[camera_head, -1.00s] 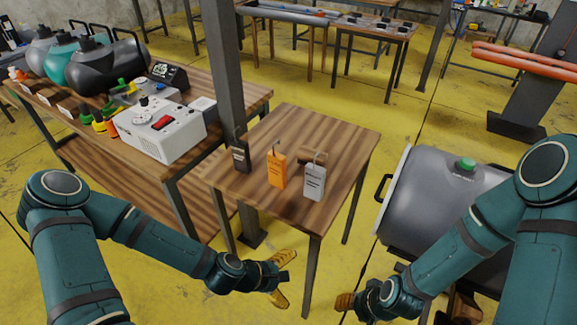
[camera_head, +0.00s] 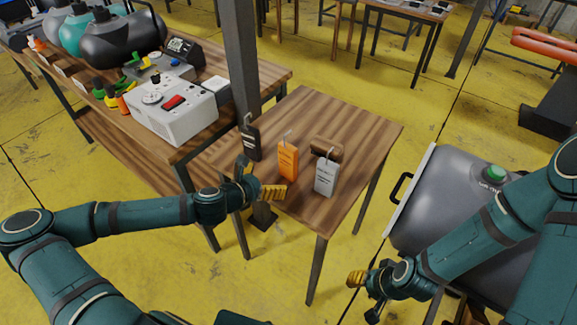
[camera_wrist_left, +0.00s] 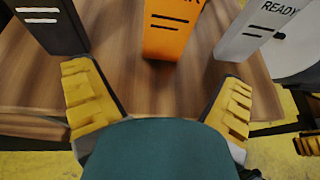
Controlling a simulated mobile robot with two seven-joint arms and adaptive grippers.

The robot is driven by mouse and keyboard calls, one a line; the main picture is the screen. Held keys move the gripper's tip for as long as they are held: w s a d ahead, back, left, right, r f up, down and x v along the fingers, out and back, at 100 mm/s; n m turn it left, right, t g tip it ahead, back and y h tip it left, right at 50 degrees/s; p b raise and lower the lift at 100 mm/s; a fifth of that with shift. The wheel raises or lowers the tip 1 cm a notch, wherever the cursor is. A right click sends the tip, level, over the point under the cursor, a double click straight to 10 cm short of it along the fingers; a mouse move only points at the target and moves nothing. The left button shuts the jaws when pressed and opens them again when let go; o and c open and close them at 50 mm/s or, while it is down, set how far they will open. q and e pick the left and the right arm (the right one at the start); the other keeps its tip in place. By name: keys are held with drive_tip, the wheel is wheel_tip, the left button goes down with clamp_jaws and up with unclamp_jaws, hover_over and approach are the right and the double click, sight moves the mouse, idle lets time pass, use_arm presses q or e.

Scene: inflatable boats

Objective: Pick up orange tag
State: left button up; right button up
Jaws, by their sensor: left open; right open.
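The orange tag (camera_head: 288,161) stands upright on the small wooden table, with a wire hook on top. It stands between a black tag (camera_head: 251,141) on its left and a grey tag (camera_head: 326,178) on its right. In the left wrist view the orange tag (camera_wrist_left: 172,28) is ahead, between the fingers and apart from them. My left gripper (camera_head: 262,181) is open and empty at the table's near left edge, short of the tag. My right gripper (camera_head: 365,295) is open and low, to the right of the table, away from the tags.
A dark post (camera_head: 240,60) rises beside the table (camera_head: 345,125). A brown object (camera_head: 326,148) lies behind the grey tag.

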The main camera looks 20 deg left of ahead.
sight(286, 171)
use_arm(q)
drive_tip(key=x, duration=0.3)
drive_tip(key=shift+d+b+x, duration=0.1)
drive_tip(key=shift+b+x, duration=0.4)
drive_tip(key=shift+x, duration=0.8)
drive_tip(key=shift+d+b+x, duration=0.15)
drive_tip(key=shift+b+x, duration=0.3)
drive_tip(key=shift+x, duration=0.9)
drive_tip(key=shift+s, duration=0.15)
drive_tip(key=shift+c, duration=0.2)
drive_tip(key=c, duration=1.3)
